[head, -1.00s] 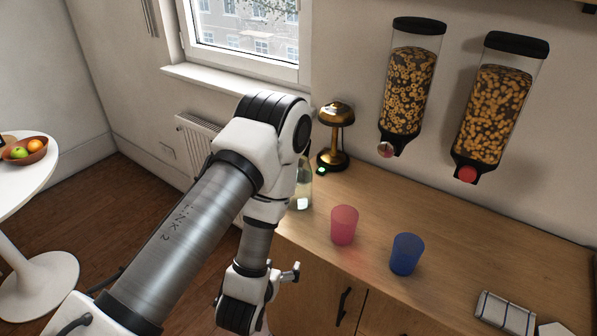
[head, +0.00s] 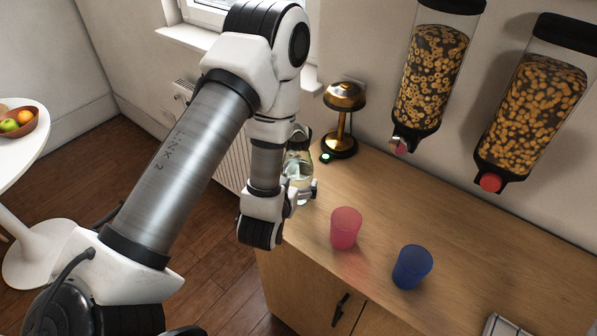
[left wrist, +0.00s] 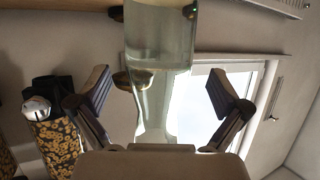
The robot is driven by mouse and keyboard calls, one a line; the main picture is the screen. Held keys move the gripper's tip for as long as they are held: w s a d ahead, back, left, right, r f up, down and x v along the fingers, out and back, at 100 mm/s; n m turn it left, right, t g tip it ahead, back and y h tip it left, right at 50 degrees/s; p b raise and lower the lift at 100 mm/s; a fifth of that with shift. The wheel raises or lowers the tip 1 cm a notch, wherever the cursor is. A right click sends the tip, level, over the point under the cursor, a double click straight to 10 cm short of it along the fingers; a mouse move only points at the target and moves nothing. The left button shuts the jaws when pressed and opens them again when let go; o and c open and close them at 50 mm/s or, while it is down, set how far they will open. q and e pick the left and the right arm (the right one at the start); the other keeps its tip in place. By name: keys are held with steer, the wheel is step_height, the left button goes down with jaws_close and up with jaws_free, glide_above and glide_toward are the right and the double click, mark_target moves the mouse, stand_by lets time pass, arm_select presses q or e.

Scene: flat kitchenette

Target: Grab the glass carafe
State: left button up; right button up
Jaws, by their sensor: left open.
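The glass carafe (head: 301,165) stands at the left end of the wooden counter, partly hidden behind my left arm in the head view. In the left wrist view the clear carafe (left wrist: 158,50) appears upside down, between the two spread fingers. My left gripper (head: 303,193) is close in front of the carafe in the head view, where one fingertip shows and the rest is mostly hidden. In the left wrist view my left gripper (left wrist: 160,95) is open, with a gap on both sides of the carafe. My right gripper is in neither view.
A brass lamp (head: 344,105) stands just behind the carafe. A pink cup (head: 346,229) and a blue cup (head: 412,267) stand to its right. Two cereal dispensers (head: 432,75) (head: 533,105) hang on the wall.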

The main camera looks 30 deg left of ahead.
mark_target(297, 170)
arm_select(q)
steer(key=p+x, duration=0.2)
steer(key=x, duration=0.3)
steer(key=shift+w+r, duration=0.1)
steer(key=shift+r, duration=0.05)
steer(key=shift+w+a, duration=0.1)
steer(key=shift+w, duration=0.1)
steer(key=shift+s, duration=0.2)
steer(key=shift+c, duration=0.7)
steer(key=c, duration=1.6)
steer(key=shift+r, duration=0.1)
